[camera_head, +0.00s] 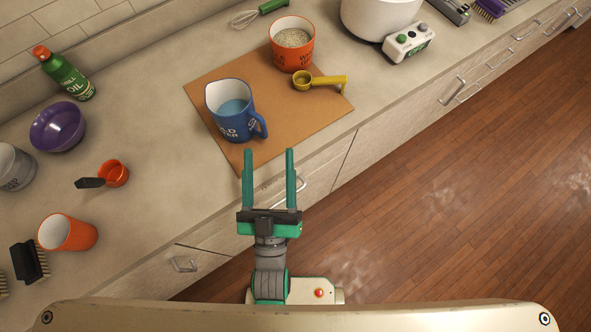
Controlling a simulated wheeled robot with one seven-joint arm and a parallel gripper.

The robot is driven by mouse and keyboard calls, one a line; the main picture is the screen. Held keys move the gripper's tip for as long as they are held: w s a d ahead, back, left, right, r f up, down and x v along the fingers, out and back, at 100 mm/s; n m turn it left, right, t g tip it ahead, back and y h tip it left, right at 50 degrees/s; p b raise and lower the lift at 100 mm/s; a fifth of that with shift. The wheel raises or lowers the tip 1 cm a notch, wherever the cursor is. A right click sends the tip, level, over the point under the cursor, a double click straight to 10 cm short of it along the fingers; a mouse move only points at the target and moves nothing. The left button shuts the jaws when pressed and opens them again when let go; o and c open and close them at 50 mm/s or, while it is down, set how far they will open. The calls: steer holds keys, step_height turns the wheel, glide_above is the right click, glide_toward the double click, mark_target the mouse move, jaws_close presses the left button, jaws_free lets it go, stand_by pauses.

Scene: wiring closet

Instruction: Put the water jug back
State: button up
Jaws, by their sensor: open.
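The water jug (230,110) is blue with a white interior and holds pale blue liquid. It stands upright on a brown board (205,95) on the counter. Its handle (259,126) points to the lower right. My gripper (268,152) is open and empty, with its two green fingers pointing toward the counter. In the picture, the fingertips are just below the jug, apart from it.
On the board are an orange cup of grains (292,46) and a yellow measuring scoop (318,82). A white cooker (378,17) stands at the upper right.

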steer(key=s+d+f+m+g, duration=0.1)
steer(key=s+d+f+g, duration=0.1)
steer(key=s+f, duration=0.4)
steer(key=s+d+f+m+g, duration=0.1)
steer(key=s+d+f+g, duration=0.2)
steer(key=s+f+g, duration=0.2)
step_height(320, 180, down, 4)
steer(key=shift+s+d+r+m+g, duration=0.1)
steer(key=shift+s+d+m+g, duration=0.2)
steer(key=shift+s, duration=0.8)
